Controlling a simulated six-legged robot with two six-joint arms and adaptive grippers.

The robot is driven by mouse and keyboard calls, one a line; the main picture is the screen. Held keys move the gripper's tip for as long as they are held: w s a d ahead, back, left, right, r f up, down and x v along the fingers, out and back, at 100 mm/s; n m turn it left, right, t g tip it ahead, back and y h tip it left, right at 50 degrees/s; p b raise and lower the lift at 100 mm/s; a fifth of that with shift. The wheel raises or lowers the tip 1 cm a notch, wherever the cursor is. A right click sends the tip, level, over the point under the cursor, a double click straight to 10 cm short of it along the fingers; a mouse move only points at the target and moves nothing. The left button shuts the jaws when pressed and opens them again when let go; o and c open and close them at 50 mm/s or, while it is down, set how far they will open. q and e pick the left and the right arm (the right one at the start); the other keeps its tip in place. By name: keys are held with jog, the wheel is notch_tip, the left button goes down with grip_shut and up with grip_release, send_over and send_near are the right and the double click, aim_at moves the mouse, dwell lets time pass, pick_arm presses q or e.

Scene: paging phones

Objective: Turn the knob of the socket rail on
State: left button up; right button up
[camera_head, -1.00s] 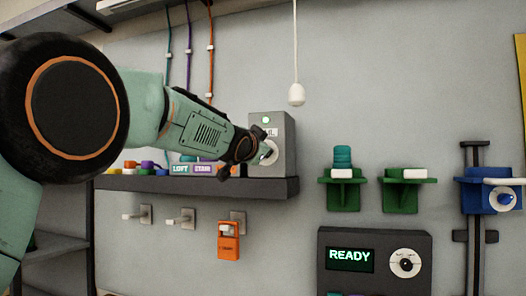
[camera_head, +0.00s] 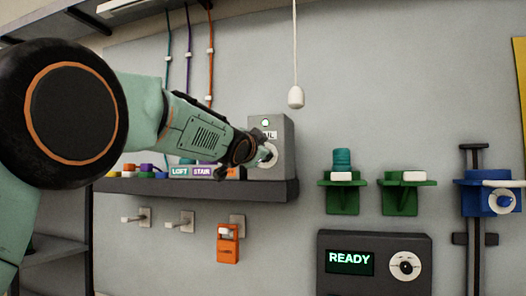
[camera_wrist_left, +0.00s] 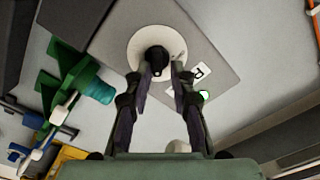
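The socket rail unit is a grey box (camera_head: 284,140) on a dark wall shelf, with a partly hidden label ending in "IL" and a small pale-green lamp (camera_head: 265,122). Its white round dial (camera_head: 269,156) is partly covered by my left gripper (camera_head: 258,150). In the left wrist view the white dial (camera_wrist_left: 172,40) carries a black knob (camera_wrist_left: 156,58). The fingers of my left gripper (camera_wrist_left: 161,74) stand apart on either side of the knob's near end, with visible gaps; no firm contact shows. The lamp (camera_wrist_left: 205,94) also shows there. My right gripper is not in view.
The shelf (camera_head: 220,188) holds LOFT and STAIR labelled units (camera_head: 191,171) left of the box. A white pull cord (camera_head: 296,97) hangs above right. An orange handset (camera_head: 228,245) hangs below. Green brackets (camera_head: 403,197) and a READY panel (camera_head: 372,240) are on the right.

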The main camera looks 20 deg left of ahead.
pick_arm(q)
jog(key=o, duration=0.4)
jog(key=shift+w+a+f, duration=0.1)
jog(key=shift+w+f, duration=0.25)
jog(key=shift+w, duration=0.2)
jog(key=s, duration=0.7)
jog(key=shift+s, duration=0.35)
jog(key=shift+w+a+f, duration=0.1)
jog(key=shift+w, duration=0.1)
